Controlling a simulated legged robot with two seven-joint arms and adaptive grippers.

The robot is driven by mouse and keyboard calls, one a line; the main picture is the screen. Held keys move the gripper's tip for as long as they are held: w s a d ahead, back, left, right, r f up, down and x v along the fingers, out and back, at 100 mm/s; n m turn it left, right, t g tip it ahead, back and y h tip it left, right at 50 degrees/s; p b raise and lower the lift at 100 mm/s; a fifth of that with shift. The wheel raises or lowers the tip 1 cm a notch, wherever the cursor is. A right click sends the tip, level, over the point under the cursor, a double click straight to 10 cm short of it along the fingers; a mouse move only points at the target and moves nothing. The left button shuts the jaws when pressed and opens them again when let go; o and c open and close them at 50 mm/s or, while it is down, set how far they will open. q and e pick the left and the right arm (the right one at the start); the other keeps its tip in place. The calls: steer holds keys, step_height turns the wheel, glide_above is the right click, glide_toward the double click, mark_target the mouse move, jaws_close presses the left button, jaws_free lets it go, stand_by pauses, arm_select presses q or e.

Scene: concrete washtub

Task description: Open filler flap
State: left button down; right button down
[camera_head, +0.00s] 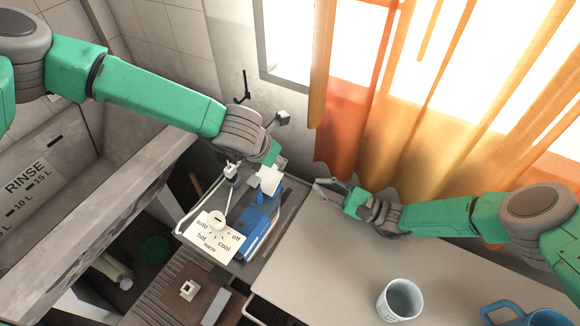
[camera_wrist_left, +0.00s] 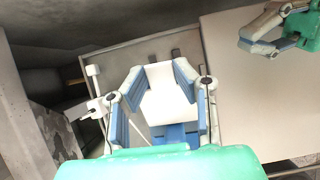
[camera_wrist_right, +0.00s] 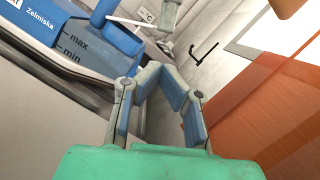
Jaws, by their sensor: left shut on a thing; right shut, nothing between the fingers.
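The blue appliance (camera_head: 256,222) stands on a grey tray-like surface, with a white dial plate (camera_head: 213,236) marked auto, off, cool, warm and hot in front. In the right wrist view its blue side (camera_wrist_right: 88,42) reads Zelmiska, max and min. A white flap-like part (camera_head: 267,180) is at its upper end. My left gripper (camera_wrist_left: 158,72) has its fingers around this white part (camera_wrist_left: 168,100) and is shut on it. I cannot tell whether the part is tilted open. My right gripper (camera_head: 326,187) is shut and empty, to the right of the appliance, apart from it.
A concrete washtub (camera_head: 105,195) marked RINSE is at the left. A grey table (camera_head: 340,265) with a pale mug (camera_head: 400,300) and a blue mug (camera_head: 540,318) is at the right, mostly clear. Orange curtains (camera_head: 450,90) hang behind my right arm. A black hook (camera_head: 244,88) is on the wall.

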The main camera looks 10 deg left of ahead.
arm_select(q)
steer(key=shift+r, duration=0.1)
arm_select(e)
steer(key=x, duration=0.9)
steer(key=shift+w+a+r, duration=0.15)
steer(key=shift+w+a, duration=0.15)
steer(key=shift+w, duration=0.15)
arm_select(q)
steer(key=c, duration=1.3)
jaws_free()
arm_select(e)
steer(key=shift+s+r, duration=0.2)
steer(key=shift+r, duration=0.05)
